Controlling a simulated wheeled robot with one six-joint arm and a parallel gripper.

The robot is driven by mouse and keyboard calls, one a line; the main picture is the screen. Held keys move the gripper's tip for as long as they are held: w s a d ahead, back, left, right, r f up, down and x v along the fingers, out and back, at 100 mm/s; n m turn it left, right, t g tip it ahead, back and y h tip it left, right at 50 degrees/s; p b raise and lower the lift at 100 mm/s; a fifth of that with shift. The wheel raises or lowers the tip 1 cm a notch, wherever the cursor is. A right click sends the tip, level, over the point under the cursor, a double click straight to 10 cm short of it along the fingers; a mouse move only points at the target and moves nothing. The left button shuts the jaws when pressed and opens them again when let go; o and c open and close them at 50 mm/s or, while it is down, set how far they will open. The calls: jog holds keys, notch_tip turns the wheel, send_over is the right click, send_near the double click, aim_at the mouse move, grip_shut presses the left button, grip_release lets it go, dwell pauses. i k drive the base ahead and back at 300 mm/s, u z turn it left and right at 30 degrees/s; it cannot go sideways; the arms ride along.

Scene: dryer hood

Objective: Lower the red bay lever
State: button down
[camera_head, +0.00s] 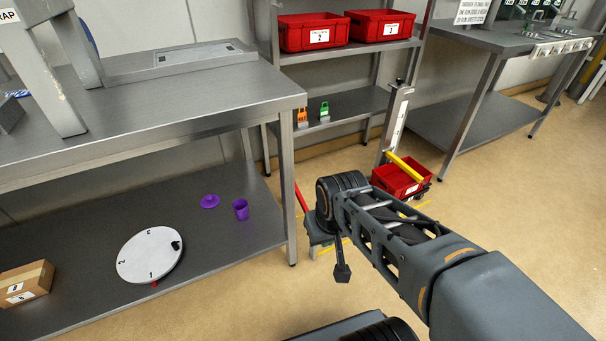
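A thin red bar (301,197), which looks like the red bay lever, stands tilted beside the right front leg of the left bench. Its lower end goes out of sight behind my wrist, so I cannot see what it is fixed to. My arm reaches in from the lower right, with its dark round wrist just right of the red bar. My gripper (338,258) hangs below the wrist and is partly hidden by it. I see a dark finger-like end there, but not whether it is open or shut. I cannot tell whether it touches the bar.
A red crate (399,181) with a yellow bar (406,168) sits low by a grey upright post (394,122). The left bench (190,103) has a lower shelf with a white disc (149,257), purple cup (240,209) and cardboard box (26,284). Floor is clear at right.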

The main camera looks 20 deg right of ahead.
aim_at(303, 203)
jog(key=z, duration=1.5)
jog(key=i, duration=1)
jog(key=u, duration=2.25)
jog(key=i, duration=0.5)
jog(key=z, duration=0.05)
